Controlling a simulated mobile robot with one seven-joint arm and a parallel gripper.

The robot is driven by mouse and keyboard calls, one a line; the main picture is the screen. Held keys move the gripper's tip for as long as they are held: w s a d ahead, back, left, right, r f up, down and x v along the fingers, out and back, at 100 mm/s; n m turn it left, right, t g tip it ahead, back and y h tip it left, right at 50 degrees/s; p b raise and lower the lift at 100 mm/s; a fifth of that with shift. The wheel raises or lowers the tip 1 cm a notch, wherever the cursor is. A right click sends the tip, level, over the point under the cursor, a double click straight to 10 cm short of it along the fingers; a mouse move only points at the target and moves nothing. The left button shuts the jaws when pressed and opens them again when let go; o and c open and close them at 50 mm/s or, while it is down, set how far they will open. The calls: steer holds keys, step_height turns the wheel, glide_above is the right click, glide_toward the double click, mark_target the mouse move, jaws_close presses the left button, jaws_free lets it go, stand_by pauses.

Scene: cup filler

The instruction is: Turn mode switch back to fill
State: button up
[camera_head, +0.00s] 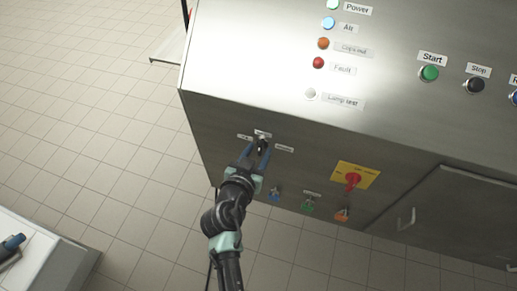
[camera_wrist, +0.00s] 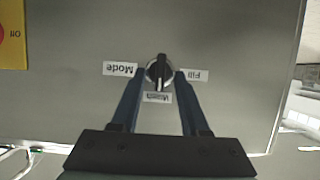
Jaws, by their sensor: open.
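The mode switch (camera_wrist: 159,72) is a round black knob with a raised grip and a pale line, on the steel front panel. Its grip stands nearly upright in the wrist view; I cannot tell which label it points to. My gripper (camera_wrist: 160,76) is open, with one blue finger on each side of the knob; contact cannot be made out. In the head view my gripper (camera_head: 256,155) reaches up to the switch (camera_head: 262,144).
A red rotary switch on a yellow plate (camera_head: 354,176) is right of my gripper. Blue (camera_head: 275,194), green (camera_head: 308,204) and orange (camera_head: 342,215) fittings sit lower on the panel. A door handle (camera_head: 406,218) sticks out farther right. Tiled floor (camera_head: 95,100) is clear at left.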

steer(key=shift+w+d+f, duration=0.1)
steer(key=shift+w, duration=0.15)
steer(key=shift+c, duration=0.3)
jaws_close()
